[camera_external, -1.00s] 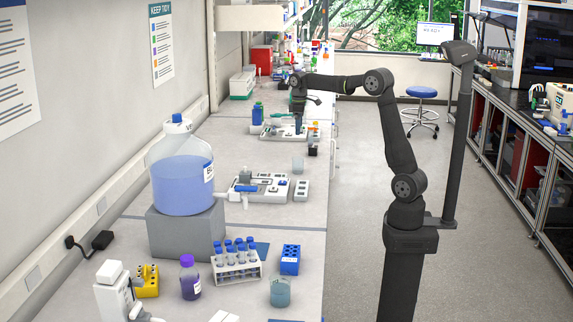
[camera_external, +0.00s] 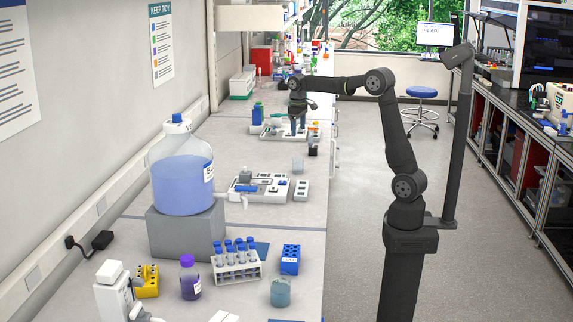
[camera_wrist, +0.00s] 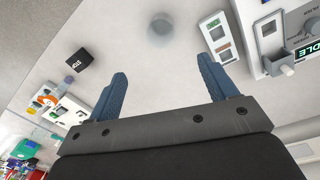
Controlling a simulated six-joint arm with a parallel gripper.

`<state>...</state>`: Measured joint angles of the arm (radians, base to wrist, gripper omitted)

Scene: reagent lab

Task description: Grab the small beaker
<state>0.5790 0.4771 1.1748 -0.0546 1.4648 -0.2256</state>
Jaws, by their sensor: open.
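The small beaker (camera_external: 298,164) is a clear, greyish cup standing on the bench, just left of a black block (camera_external: 312,150). It shows as a faint, blurred round shape in the wrist view (camera_wrist: 160,30), near the top centre. My gripper (camera_external: 298,130) is above the bench, farther back than the beaker, over a white device. In the wrist view my gripper (camera_wrist: 161,66) is open and empty, with two blue fingers apart. The beaker lies ahead of the gap between the fingertips and is not touched.
The black block reads "STOP" in the wrist view (camera_wrist: 78,60). A white instrument (camera_external: 262,188) stands in front of the beaker. A larger beaker with teal liquid (camera_external: 280,292) is near the front, beside a tube rack (camera_external: 238,268). A big blue-filled bottle (camera_external: 181,175) stands left. Bare bench surrounds the small beaker.

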